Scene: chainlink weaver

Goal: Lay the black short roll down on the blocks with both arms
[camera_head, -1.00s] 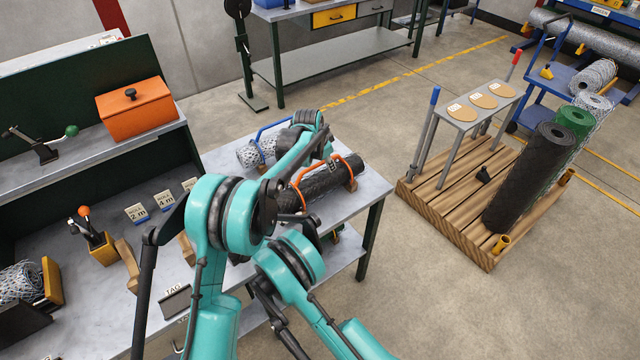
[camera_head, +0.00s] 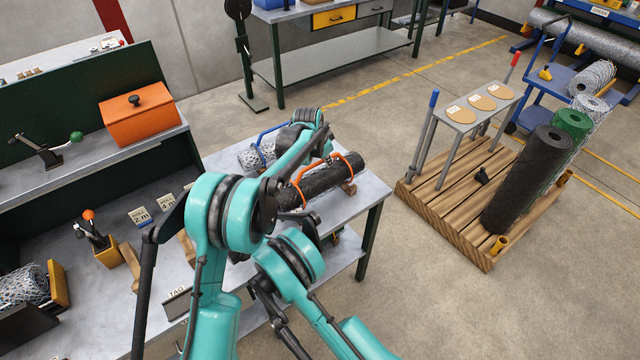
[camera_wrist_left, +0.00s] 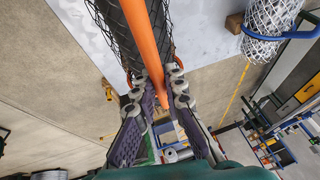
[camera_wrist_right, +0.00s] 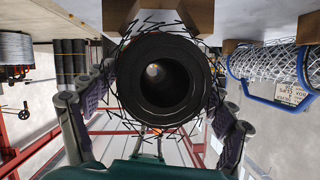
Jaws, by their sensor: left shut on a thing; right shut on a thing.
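The black short roll (camera_head: 332,181) lies low over the blue-grey table, with an orange handle (camera_head: 345,158) along it. It also shows in the left wrist view (camera_wrist_left: 115,25), and its open round end (camera_wrist_right: 130,90) faces the right wrist camera. A wooden block (camera_head: 350,188) shows under its far end; another block (camera_wrist_right: 190,12) is at the near end, and I cannot tell whether they touch. My right gripper (camera_wrist_right: 150,105) is shut around the near end. My arms hide much of it.
A silver wire roll with a blue handle (camera_wrist_right: 275,90) lies beside the black roll on the table. A workbench with an orange box (camera_head: 143,118) stands at left. A pallet (camera_head: 420,200) with upright rolls stands on the floor at right.

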